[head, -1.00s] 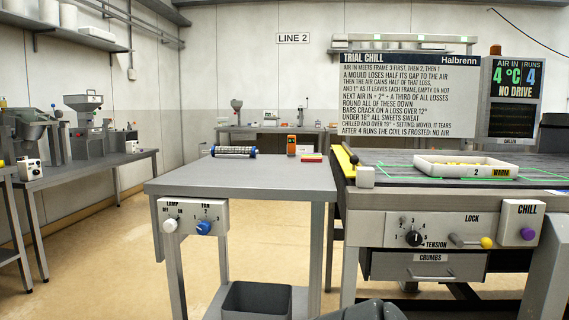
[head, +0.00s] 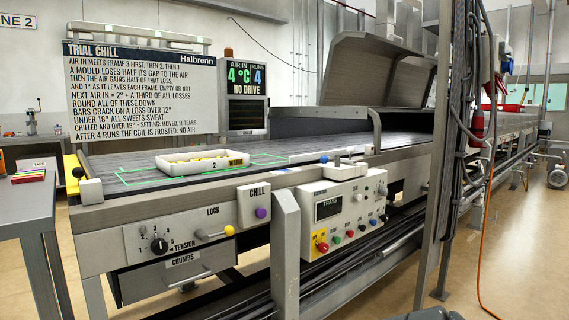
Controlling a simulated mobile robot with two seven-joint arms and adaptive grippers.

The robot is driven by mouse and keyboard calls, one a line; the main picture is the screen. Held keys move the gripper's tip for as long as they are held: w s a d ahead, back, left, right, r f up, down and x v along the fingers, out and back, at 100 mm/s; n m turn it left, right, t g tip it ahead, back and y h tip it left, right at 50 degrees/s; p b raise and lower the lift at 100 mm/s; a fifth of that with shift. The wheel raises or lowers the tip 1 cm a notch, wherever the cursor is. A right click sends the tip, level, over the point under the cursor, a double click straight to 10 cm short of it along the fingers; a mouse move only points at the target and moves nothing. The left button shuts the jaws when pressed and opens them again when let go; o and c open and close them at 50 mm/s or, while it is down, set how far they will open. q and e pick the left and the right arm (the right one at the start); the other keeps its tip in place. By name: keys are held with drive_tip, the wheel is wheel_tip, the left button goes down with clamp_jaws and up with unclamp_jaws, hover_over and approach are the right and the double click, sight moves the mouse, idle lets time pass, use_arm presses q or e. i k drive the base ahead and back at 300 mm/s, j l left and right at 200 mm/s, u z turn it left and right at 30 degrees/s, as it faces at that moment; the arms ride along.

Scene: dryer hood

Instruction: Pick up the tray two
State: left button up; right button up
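Tray two is a shallow white tray (head: 184,168) with a "2" on its front wall. It lies flat on the dark belt (head: 110,190) of the chill machine, left of centre in the head view. Green lines are marked on the belt around and beside the tray. No gripper is near or touching the tray. A dark rounded part of mine shows at the bottom edge, but no fingers can be made out.
A grey hood (head: 375,70) stands raised over the belt to the right. A control box (head: 345,212) and a grey post (head: 285,250) stand at the machine's front. A grey table (head: 25,205) is at the left. A vertical frame with cables is at the right. Open floor lies front right.

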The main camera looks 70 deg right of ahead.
sight(177, 165)
drive_tip(key=z, duration=1.85)
